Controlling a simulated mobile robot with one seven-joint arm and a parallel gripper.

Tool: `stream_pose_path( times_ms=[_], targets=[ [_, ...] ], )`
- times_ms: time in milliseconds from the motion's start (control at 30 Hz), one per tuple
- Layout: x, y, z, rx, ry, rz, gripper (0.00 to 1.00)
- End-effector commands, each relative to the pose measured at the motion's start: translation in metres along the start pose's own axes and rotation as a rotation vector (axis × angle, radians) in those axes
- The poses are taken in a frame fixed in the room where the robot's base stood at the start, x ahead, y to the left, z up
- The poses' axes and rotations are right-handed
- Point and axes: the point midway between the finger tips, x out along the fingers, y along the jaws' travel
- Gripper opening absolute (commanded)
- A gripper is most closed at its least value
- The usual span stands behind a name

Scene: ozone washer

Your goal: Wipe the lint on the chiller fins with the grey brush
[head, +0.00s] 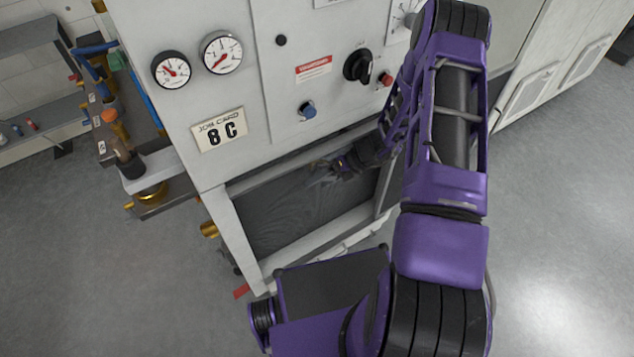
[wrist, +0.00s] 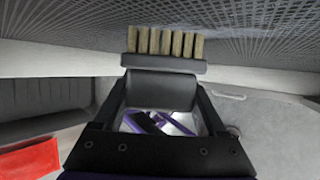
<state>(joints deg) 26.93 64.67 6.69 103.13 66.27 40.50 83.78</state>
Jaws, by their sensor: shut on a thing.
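The chiller fins (head: 280,212) are a dark, finely ribbed panel inside a white frame, low on the machine's front. In the wrist view the fins (wrist: 80,35) show as a grey mesh across the top. My gripper (head: 340,167) is at the upper part of the fin opening. It is shut on the grey brush (wrist: 165,65), whose tan bristles (wrist: 165,41) point up toward the mesh. I cannot tell whether the bristles touch the fins. Pale greyish streaks near the gripper in the head view may be lint, but I cannot be sure. My arm hides the right of the opening.
The machine's white panel (head: 250,100) with gauges, knobs and a job card reading 8 C rises above the opening. Pipes and brass fittings (head: 150,190) stand at its left. A red piece (wrist: 28,158) shows at the wrist view's lower left. The floor (head: 110,285) at left is clear.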

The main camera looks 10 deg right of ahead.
Motion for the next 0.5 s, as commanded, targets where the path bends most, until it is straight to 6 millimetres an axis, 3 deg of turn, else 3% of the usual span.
stream_pose_path(
  times_ms=[233, 500],
  targets=[
    [-0.014, -0.019, 0.011, -0.006, -0.009, -0.006, 0.09],
    [-0.020, -0.027, 0.014, -0.006, -0.008, -0.006, 0.09]
  ],
)
